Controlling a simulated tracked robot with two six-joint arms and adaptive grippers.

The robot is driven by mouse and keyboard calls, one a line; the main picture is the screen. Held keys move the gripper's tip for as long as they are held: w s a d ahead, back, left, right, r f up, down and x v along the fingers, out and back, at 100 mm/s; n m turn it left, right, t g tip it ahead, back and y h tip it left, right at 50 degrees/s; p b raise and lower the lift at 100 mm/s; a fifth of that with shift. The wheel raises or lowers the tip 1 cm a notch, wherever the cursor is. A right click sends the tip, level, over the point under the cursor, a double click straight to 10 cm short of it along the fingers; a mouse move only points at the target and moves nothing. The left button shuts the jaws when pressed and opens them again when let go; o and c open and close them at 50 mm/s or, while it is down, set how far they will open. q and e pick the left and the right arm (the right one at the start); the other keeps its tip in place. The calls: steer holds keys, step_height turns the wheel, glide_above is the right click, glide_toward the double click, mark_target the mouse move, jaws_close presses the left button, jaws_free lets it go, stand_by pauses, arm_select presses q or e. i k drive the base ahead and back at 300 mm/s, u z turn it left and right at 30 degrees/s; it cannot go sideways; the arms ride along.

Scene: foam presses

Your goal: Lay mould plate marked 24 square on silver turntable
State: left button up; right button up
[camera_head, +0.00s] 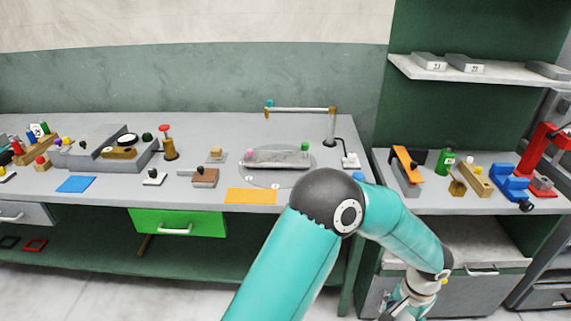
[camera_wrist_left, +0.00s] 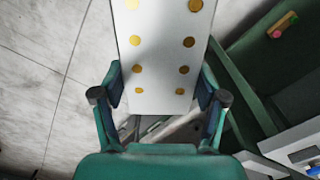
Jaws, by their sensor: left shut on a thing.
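My left gripper (camera_wrist_left: 160,82) is shut on a long pale plate (camera_wrist_left: 163,50) with two rows of gold dots; no number shows on this face. The plate sticks out beyond the fingers, over the floor. In the head view an arm crosses the bottom middle and bends down to the right; its wrist is at the lower edge and the held plate is not visible there. The silver turntable (camera_head: 275,179) is a round grey disc on the bench. A shallow pale tray-like piece (camera_head: 275,160) with a pink and a green knob lies across it. My right gripper is not in view.
Numbered grey plates (camera_head: 470,67) lie on the wall shelf (camera_head: 500,78). A jointed lamp-like arm (camera_head: 331,125) stands behind the turntable, an orange mat (camera_head: 250,196) in front. A green drawer (camera_head: 180,222) is below.

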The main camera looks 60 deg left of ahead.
mark_target(277, 158)
steer(key=u, duration=0.55)
steer(key=k, duration=0.15)
steer(key=u, duration=0.75)
steer(key=i, duration=1.05)
steer(key=u, duration=0.1)
